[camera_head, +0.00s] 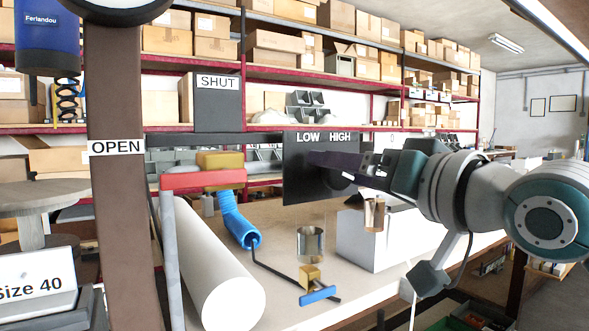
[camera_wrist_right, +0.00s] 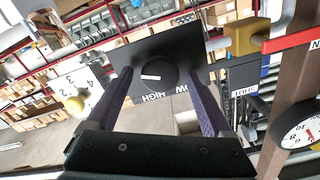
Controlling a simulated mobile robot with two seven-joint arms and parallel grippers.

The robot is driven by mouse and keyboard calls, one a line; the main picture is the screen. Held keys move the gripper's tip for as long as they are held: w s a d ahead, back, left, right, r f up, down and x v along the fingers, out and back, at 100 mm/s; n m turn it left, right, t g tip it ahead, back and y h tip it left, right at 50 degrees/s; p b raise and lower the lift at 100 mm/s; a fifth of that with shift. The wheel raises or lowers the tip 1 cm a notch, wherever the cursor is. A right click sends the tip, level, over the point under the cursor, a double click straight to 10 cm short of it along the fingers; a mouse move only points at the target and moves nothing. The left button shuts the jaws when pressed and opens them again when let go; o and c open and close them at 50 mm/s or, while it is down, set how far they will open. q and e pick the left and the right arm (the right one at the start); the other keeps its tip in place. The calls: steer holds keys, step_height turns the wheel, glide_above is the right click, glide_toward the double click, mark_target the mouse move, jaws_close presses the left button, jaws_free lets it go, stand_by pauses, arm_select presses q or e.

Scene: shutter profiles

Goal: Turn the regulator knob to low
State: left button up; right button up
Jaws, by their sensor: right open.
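The dark regulator panel (camera_head: 298,178) bears the labels LOW and HIGH along its top in the head view. Its round dark knob (camera_wrist_right: 160,84) shows in the wrist view with a white mark pointing left in that picture; the labels appear upside down below it. In the head view the knob is mostly hidden behind my gripper. My right gripper (camera_head: 322,159) is open, its purple fingers pointing at the panel. In the wrist view the fingers of my right gripper (camera_wrist_right: 157,71) flank the knob left and right; I cannot tell whether they touch it. My left gripper is not in view.
A brown post (camera_head: 125,200) with an OPEN sign, a red-ended lever (camera_head: 203,180), a white roll (camera_head: 215,270), a blue pipe (camera_head: 238,222), metal cups (camera_head: 310,244) and a white box (camera_head: 372,238) stand around the bench. Shelves of cartons fill the back.

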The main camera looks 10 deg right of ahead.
steer(key=shift+c, duration=0.2)
steer(key=c, duration=1.3)
steer(key=n+p, duration=0.3)
steer(key=n, duration=0.5)
steer(key=n+p, duration=0.3)
steer(key=n, duration=0.6)
steer(key=shift+s+a+f, duration=0.1)
steer(key=shift+a, duration=0.1)
steer(key=shift+f+n+p, duration=0.1)
steer(key=shift+n+p, duration=0.35)
steer(key=shift+n, duration=2.45)
